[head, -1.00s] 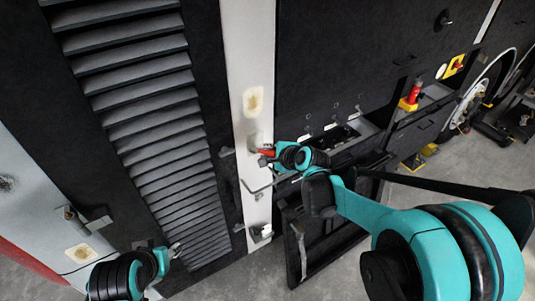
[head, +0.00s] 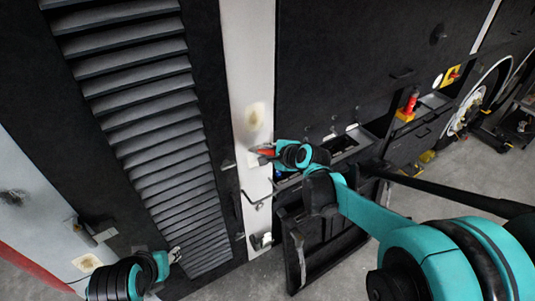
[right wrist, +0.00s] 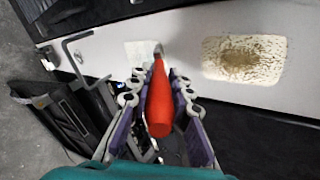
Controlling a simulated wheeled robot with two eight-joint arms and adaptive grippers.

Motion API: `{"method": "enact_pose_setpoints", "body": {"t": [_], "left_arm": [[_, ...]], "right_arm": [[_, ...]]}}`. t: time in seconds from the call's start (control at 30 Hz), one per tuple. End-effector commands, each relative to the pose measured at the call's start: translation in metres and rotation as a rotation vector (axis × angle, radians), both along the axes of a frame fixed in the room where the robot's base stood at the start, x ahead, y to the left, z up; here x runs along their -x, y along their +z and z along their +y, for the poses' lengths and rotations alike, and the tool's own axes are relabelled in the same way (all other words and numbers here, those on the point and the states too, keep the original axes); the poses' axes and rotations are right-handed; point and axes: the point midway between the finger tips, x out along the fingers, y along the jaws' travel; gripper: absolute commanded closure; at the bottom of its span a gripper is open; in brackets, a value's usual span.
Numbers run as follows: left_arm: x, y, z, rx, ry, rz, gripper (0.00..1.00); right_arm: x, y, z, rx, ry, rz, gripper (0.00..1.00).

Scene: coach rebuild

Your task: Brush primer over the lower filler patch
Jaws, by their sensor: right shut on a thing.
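My right gripper (right wrist: 160,82) is shut on a brush (right wrist: 160,105) with a red handle. In the head view the brush (head: 265,153) points left at the white pillar (head: 246,60). Its tip lies over the edge of a pale, squarish lower patch (right wrist: 138,54); I cannot tell whether the bristles touch it. The lower patch (head: 256,162) is partly hidden by the brush and gripper in the head view. Above it is a beige upper patch (head: 255,116) with a brownish middle. My left gripper (head: 175,255) is low by the louvres; its jaws are too small to read.
A black louvred panel (head: 150,110) stands left of the pillar. A bent metal handle (right wrist: 80,55) sticks out below the lower patch. An open black flap (head: 325,245) hangs below my right arm. Another beige patch (head: 87,262) is at the lower left.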

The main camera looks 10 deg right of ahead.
Motion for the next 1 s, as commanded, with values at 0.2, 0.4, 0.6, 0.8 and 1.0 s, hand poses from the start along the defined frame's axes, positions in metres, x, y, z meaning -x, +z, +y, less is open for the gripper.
{"method": "enact_pose_setpoints", "body": {"t": [0.2,0.4,0.6,0.8,1.0], "left_arm": [[0.0,0.007,0.0,0.0,0.0,0.0,0.6],[0.0,0.006,0.0,0.0,0.0,0.0,0.6],[0.0,0.008,0.0,0.0,0.0,0.0,0.6],[0.0,0.011,0.0,0.0,0.0,0.0,0.6],[0.0,0.013,0.0,0.0,0.0,0.0,0.6]], "right_arm": [[-0.001,0.01,0.0,-0.001,0.0,-0.002,1.0],[0.0,0.009,0.0,0.0,-0.001,-0.002,1.0],[0.016,0.01,-0.006,-0.001,-0.001,-0.001,1.0],[0.037,0.01,-0.013,-0.001,-0.001,-0.001,1.0],[0.053,0.009,-0.02,0.001,-0.001,-0.001,1.0]]}}
